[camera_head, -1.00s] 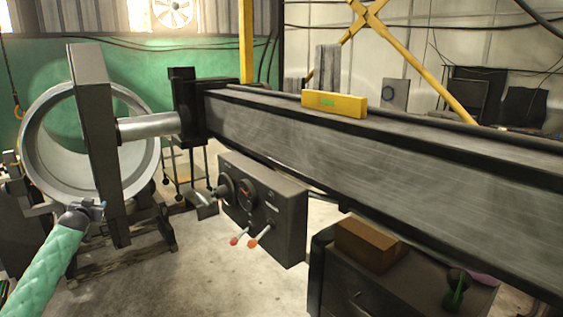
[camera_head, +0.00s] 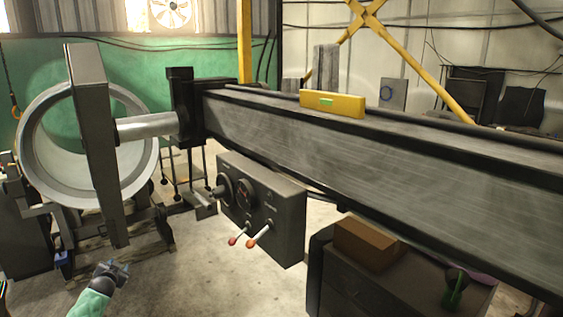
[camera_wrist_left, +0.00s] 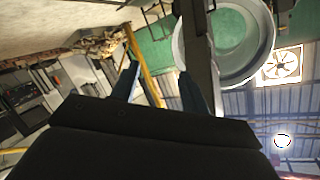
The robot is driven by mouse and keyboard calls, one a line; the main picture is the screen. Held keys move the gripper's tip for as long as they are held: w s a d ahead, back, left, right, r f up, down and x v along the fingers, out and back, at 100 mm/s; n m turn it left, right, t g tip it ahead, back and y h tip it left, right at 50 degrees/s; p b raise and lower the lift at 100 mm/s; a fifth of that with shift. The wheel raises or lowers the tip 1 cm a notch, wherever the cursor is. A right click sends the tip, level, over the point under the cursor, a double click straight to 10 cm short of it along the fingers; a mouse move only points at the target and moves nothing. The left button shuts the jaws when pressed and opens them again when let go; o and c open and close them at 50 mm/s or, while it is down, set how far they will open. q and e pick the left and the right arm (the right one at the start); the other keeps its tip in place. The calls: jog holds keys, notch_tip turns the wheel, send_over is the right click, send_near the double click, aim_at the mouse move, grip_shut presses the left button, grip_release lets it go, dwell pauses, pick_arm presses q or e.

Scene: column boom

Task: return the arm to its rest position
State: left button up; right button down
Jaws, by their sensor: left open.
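My left gripper (camera_head: 112,268) is low at the bottom left of the head view, on a green-sleeved arm. It is open, and I see nothing between its fingers. In the left wrist view its two dark blue fingers (camera_wrist_left: 157,88) stand apart in front of the steel ring. The gripper is below the dark vertical plate (camera_head: 93,150) and the large steel ring (camera_head: 30,150), apart from both in the head view. My right gripper is not in view.
A long grey boom (camera_head: 380,150) crosses the right side, with a yellow level (camera_head: 332,104) on top. A control box (camera_head: 262,208) with two levers hangs below it. A dark cabinet (camera_head: 345,285) carries a brown box (camera_head: 366,241). Concrete floor is bare between the gripper and cabinet.

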pick_arm(q)
jog(key=s+d+f+g+h, duration=0.15)
jog(key=s+d+f, duration=0.45)
jog(key=s+f, duration=0.65)
jog(key=s+d+f+g, duration=0.3)
jog(key=s+d+f, duration=0.35)
jog(key=f, duration=1.15)
jog(key=s+d+f+g+h, duration=0.15)
jog(key=s+d+f, duration=0.35)
jog(key=s+f, duration=0.8)
jog(key=s+d+f+g+h, duration=0.1)
jog(key=s+d+f+g, duration=0.1)
jog(key=s+d+f, duration=0.95)
jog(key=s+d+f+n+g, duration=0.15)
jog(key=s+d+f, duration=0.25)
jog(key=s, duration=1.4)
jog(key=s+d+f+g+h, duration=0.1)
jog(key=s+d+f+g, duration=0.2)
jog(key=s+d+f, duration=0.8)
jog(key=w+r+b, duration=0.6)
jog(key=r, duration=0.4)
jog(key=shift+w+d+r, duration=0.2)
jog(key=shift+w+r, duration=0.05)
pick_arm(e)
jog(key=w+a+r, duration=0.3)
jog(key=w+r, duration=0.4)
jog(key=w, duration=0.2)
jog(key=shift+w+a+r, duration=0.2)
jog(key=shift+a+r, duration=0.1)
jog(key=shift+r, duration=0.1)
